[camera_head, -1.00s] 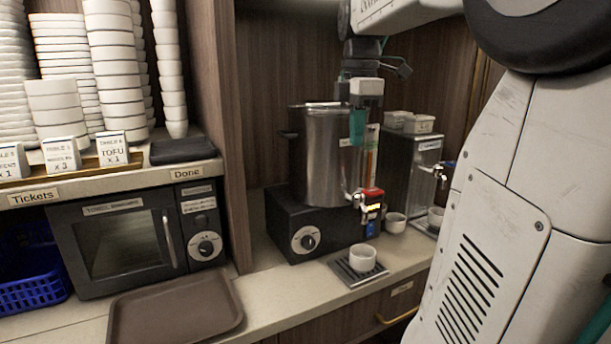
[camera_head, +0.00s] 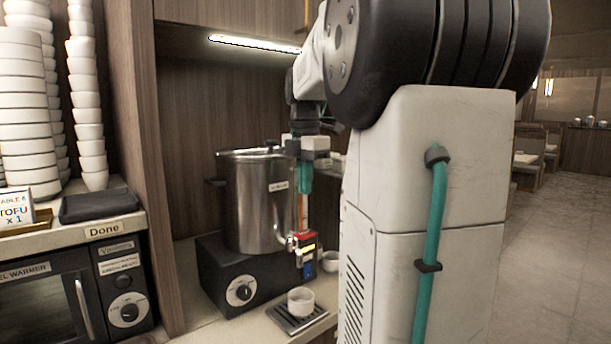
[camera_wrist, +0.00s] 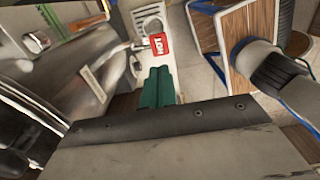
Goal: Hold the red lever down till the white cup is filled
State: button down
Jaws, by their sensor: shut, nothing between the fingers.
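The red lever (camera_head: 304,243) sits on the tap at the front of a steel urn (camera_head: 250,205). In the wrist view the red lever (camera_wrist: 158,42) shows the word HOT. The white cup (camera_head: 301,300) stands upright on a drip tray (camera_head: 283,318) below the tap. How full it is cannot be made out, and no stream is visible. My gripper (camera_head: 305,188) points down above the lever with a visible gap. Its teal fingers are shut and empty, also in the wrist view (camera_wrist: 158,80).
A second white cup (camera_head: 330,261) stands behind the tap, partly hidden by my arm. A dial (camera_head: 240,292) is on the urn's black base. Stacked white bowls (camera_head: 28,130) and a warmer (camera_head: 40,305) are at the left. Open floor (camera_head: 560,230) lies at the right.

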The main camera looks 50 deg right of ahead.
aim_at(307, 233)
notch_tip(307, 233, down, 10)
jog(key=shift+r, duration=0.25)
dwell(0.3)
jog(key=shift+s+a+f+t+h, duration=0.15)
jog(key=shift+s+f+t, duration=0.2)
jog(key=shift+t, duration=0.25)
jog(key=shift+s+f+t+h, duration=0.2)
jog(key=shift+f+t, duration=0.1)
jog(key=shift+t, duration=0.3)
jog(key=shift+s+f+t, duration=0.1)
jog(key=shift+f+t, duration=0.2)
jog(key=shift+f, duration=0.05)
dwell(2.4)
jog(key=shift+r, duration=0.8)
